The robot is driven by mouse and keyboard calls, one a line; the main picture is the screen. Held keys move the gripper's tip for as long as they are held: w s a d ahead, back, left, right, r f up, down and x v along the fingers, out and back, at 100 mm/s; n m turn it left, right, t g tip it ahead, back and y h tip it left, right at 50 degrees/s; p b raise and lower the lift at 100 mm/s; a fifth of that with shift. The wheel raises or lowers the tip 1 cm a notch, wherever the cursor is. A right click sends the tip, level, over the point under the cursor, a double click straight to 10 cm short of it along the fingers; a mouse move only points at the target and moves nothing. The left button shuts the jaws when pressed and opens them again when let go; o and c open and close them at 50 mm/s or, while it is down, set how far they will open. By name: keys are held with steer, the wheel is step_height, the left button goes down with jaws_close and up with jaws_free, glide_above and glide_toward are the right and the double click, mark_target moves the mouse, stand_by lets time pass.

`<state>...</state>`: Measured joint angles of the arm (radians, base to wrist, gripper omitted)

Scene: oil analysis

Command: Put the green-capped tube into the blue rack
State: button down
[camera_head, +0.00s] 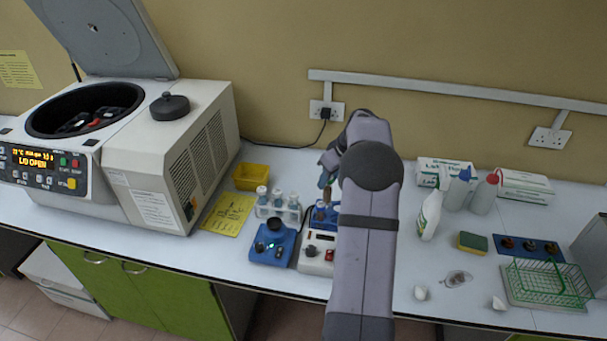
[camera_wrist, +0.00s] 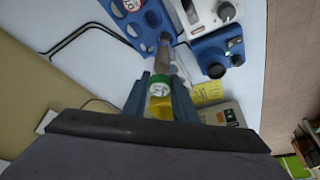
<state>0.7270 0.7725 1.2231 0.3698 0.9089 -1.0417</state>
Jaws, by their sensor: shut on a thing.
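The green-capped tube (camera_wrist: 159,86) is between the two fingers of my gripper (camera_wrist: 160,92), with its cap toward the wrist camera. Its brownish body (camera_head: 327,195) points down below the gripper (camera_head: 328,170) in the head view. The blue rack (camera_wrist: 129,27) has round holes and lies at the top of the wrist view. The tube's lower end overlaps the rack's edge in that view; I cannot tell whether it is in a hole or above it. In the head view the rack (camera_head: 320,217) is partly hidden by my arm.
A white rack (camera_head: 278,210) with capped tubes stands left of the blue rack. A blue mixer (camera_head: 270,246) and a white device (camera_head: 318,252) stand in front. A yellow bin (camera_head: 251,177) and a centrifuge (camera_head: 160,150) are farther left. Bottles (camera_head: 430,214) stand right of my arm.

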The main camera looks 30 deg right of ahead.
steer(key=d, duration=0.1)
steer(key=s+d, duration=0.1)
steer(key=d+f, duration=0.1)
steer(key=shift+s+d+n, duration=0.15)
steer(key=shift+s+n, duration=0.25)
steer(key=shift+f, duration=0.1)
step_height(320, 180, down, 11)
steer(key=b, duration=0.6)
stand_by(0.4)
steer(key=c, duration=1.4)
jaws_free()
steer(key=shift+o, duration=0.2)
